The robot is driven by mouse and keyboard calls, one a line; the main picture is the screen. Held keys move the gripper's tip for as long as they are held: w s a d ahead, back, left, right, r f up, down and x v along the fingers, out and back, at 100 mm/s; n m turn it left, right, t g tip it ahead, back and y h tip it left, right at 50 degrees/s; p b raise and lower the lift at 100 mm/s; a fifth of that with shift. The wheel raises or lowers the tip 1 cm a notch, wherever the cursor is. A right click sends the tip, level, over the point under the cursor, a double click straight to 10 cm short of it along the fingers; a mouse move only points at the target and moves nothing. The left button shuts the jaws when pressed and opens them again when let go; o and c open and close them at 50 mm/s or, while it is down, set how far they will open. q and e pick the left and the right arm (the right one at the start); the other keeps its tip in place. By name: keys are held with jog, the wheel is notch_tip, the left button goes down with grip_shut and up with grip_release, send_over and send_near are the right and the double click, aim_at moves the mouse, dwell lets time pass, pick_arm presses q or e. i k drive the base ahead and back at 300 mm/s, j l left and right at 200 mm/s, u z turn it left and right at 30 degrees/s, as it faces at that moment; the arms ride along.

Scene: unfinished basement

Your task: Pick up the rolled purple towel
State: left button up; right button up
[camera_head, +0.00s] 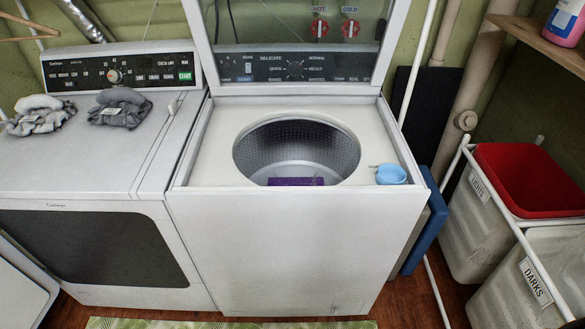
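A purple item (296,181), which looks like the rolled towel, lies inside the open drum (298,140) of the top-loading washer. Only its upper edge shows above the front rim of the opening; the rest is hidden by the washer's top. The washer (275,250) has its lid raised at the back. Neither of my grippers is in view, so their position relative to the purple item cannot be told.
A light blue cup (391,174) sits on the washer's top, right of the opening. Labelled laundry hampers (478,215) stand at the right, one with a red lining. A wooden shelf (535,38) juts in at upper right.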

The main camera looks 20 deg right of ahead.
aim_at(275, 181)
jog(key=i+z, duration=0.45)
jog(key=i+j+z, duration=0.15)
jog(key=i+z, duration=0.3)
jog(key=i, duration=0.05)
